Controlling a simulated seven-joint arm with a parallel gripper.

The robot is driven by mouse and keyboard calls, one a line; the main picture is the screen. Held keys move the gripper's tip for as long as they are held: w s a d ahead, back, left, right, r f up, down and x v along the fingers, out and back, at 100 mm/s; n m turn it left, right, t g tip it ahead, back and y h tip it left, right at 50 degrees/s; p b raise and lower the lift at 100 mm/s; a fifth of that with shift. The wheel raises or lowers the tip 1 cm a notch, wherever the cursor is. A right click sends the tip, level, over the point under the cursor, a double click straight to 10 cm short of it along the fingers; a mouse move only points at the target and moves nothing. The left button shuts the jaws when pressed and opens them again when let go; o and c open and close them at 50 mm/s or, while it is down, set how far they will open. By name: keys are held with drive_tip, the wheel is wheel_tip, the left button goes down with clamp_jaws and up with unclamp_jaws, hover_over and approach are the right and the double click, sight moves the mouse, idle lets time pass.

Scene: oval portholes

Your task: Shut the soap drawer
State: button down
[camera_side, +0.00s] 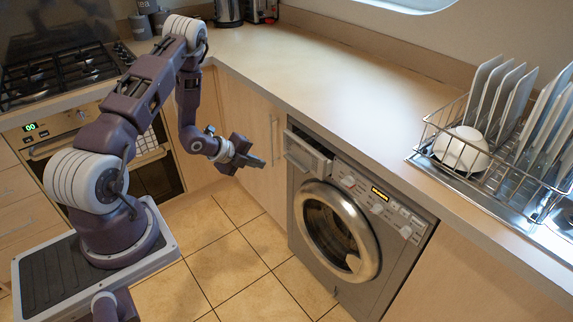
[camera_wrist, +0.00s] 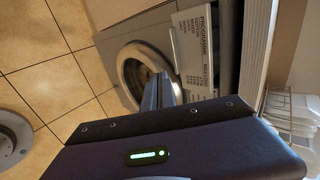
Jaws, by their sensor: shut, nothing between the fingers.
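The soap drawer (camera_side: 306,154) is at the upper left corner of the grey washing machine (camera_side: 345,268). It is pulled out and juts forward from the machine's front. In the wrist view the drawer (camera_wrist: 195,46) shows a pale panel printed with programme text. My gripper (camera_side: 261,162) is shut and empty. In the side view it is to the left of the drawer, at about its height, with a gap between them. In the wrist view the fingers (camera_wrist: 161,91) point towards the machine, just left of the printed panel; whether they touch it is unclear there.
The round glass door (camera_side: 337,232) of the machine is shut, below the drawer. The worktop (camera_side: 330,85) overhangs above the machine. A dish rack (camera_side: 490,178) with plates and a bowl stands on the right. The tiled floor (camera_side: 235,250) before the machine is clear.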

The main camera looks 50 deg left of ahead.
sight(299, 159)
drive_tip(key=w+r+x, duration=0.2)
drive_tip(key=x, duration=1)
drive_tip(key=shift+w+f, duration=0.25)
drive_tip(key=shift+w, duration=2.3)
drive_tip(key=shift+s, duration=0.1)
